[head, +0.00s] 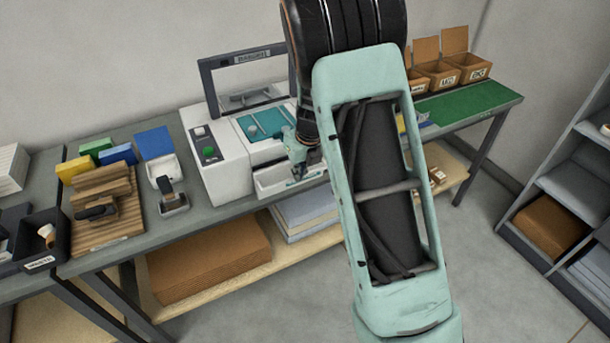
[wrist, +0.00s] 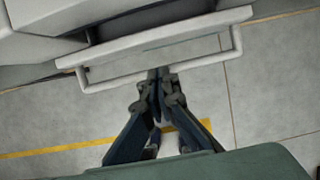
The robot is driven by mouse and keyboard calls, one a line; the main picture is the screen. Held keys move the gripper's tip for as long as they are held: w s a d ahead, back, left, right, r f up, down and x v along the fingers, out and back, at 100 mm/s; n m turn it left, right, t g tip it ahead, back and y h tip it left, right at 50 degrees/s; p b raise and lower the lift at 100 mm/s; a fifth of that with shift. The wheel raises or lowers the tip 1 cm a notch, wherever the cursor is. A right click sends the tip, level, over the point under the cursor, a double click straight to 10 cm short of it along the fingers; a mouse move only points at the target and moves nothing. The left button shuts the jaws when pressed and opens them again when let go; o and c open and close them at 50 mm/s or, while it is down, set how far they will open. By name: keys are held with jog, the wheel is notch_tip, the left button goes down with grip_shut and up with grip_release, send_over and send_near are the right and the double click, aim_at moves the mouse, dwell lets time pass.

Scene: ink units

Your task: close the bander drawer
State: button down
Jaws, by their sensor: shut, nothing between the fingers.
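The bander (head: 217,165) is a white machine with a teal top panel, standing on the grey bench in the head view. Its white drawer (head: 268,187) sticks out at the front, partly open. In the wrist view the drawer front (wrist: 150,42) runs across the top, with a pale bar handle (wrist: 205,62) below it. My gripper (wrist: 158,76) is shut and empty, with its fingertips at the middle of the handle. Whether they touch it I cannot tell. In the head view my gripper (head: 300,174) is small, at the drawer front, and my arm hides the area to the right.
A wooden rack (head: 100,205), a small grey dispenser (head: 173,198) and coloured blocks (head: 75,170) stand left of the bander. Open cardboard boxes (head: 440,75) and a green mat (head: 465,103) are at the right. Floor in front of the bench is clear.

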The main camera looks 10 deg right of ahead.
jog(key=shift+w+a+f, duration=0.1)
jog(key=shift+w+a, duration=0.2)
jog(key=shift+w, duration=0.6)
jog(key=shift+s+d, duration=0.1)
